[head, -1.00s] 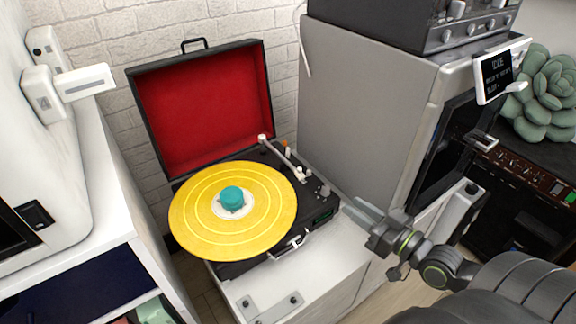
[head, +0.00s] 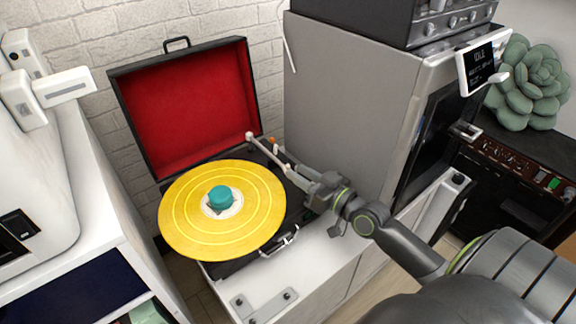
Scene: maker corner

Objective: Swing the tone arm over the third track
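The record player (head: 262,262) stands open with its red-lined lid up. A yellow record (head: 180,221) with a teal piece (head: 220,196) at its centre lies on the platter. The thin tone arm (head: 268,155) runs from its pivot at the back right toward the front right, beside the record and not over it. My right gripper (head: 297,178) is at the free end of the tone arm, its fingers pointing left. Its fingertips overlap that end in the picture, so I cannot tell whether they touch or grip it. My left gripper is not in view.
A grey cabinet (head: 345,95) stands close behind and right of the player. A white shelf unit (head: 98,195) is at the left. The raised lid (head: 190,110) closes off the back. The white top (head: 305,262) in front of the player has a small metal bracket (head: 264,305).

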